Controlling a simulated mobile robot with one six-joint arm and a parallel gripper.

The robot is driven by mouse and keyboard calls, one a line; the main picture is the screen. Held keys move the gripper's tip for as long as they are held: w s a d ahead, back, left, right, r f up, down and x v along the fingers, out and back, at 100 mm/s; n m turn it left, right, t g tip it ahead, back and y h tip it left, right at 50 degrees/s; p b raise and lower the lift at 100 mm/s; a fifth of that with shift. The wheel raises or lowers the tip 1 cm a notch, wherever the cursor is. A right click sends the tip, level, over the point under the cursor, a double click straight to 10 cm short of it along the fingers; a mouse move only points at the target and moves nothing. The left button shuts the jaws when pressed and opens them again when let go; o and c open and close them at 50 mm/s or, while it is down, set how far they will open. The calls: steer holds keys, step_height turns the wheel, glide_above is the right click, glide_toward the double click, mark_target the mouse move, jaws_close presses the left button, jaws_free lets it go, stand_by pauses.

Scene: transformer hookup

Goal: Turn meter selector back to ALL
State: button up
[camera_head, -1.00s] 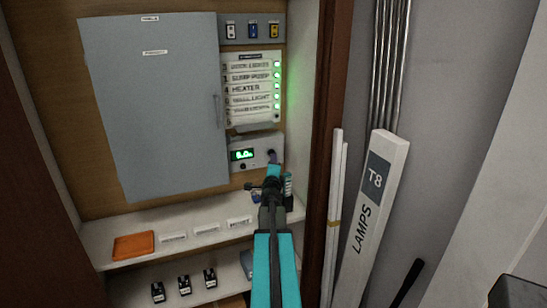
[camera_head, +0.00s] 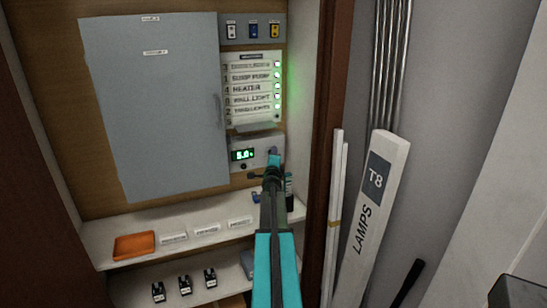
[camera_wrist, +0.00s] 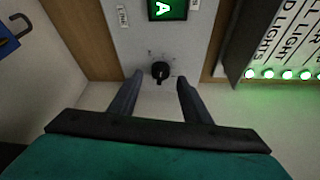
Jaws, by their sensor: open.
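The meter (camera_head: 262,147) is a pale box below the row of labelled strips, with a lit green display (camera_head: 243,155) whose digits are too small to read surely. In the wrist view the display (camera_wrist: 167,9) shows a letter A, cut off by the frame edge. The meter selector (camera_wrist: 160,70) is a small black round knob with small marks around it, too faint to read. My gripper (camera_wrist: 160,78) is open, one finger on each side of the knob, with gaps to both. In the head view my gripper (camera_head: 273,161) covers the knob area.
A grey cabinet door (camera_head: 155,110) is left of the meter. Labelled strips with green lights (camera_head: 252,88) are above it. A shelf (camera_head: 190,238) with an orange tray (camera_head: 134,246) is below. A dark wooden post (camera_head: 334,100) and a lamp box (camera_head: 368,210) stand to the right.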

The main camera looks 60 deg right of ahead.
steer(key=shift+x, duration=0.9)
steer(key=shift+s, duration=0.1)
steer(key=c, duration=1)
